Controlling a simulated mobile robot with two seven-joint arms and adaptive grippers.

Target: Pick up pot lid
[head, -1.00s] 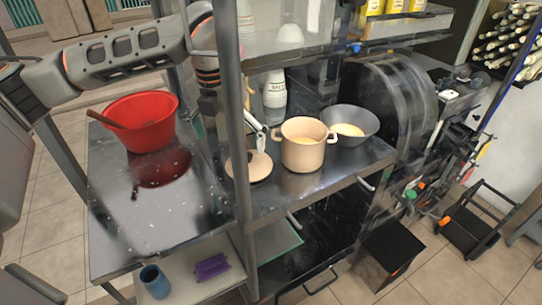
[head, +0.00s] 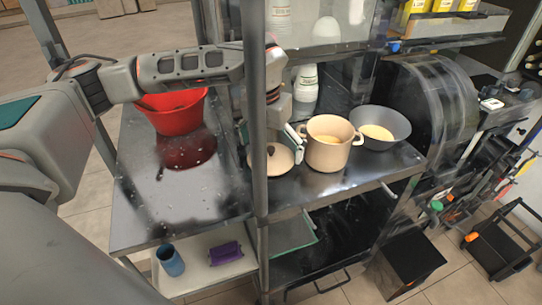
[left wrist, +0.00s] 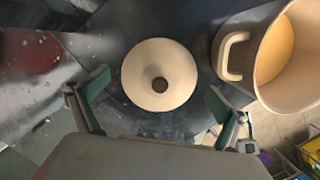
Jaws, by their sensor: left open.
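The pot lid (head: 284,161), a round beige disc with a dark knob, lies flat on the dark metal counter left of the pot. In the left wrist view the lid (left wrist: 150,68) shows whole, its knob facing the camera. My left gripper (head: 268,135) is open above and just behind the lid, partly hidden by a shelf post. In the left wrist view its green-padded fingers (left wrist: 158,90) stand apart on either side of the lid, empty. The beige two-handled pot (head: 326,155) stands open with yellowish contents; it also shows in the left wrist view (left wrist: 236,58). My right gripper is not in view.
A vertical metal post (head: 257,190) stands before my left gripper. A grey bowl (head: 394,130) sits right of the pot, and a white bottle (head: 305,88) behind. A red bowl (head: 180,117) is on the left counter. A blue cup (head: 170,261) is on the lower shelf.

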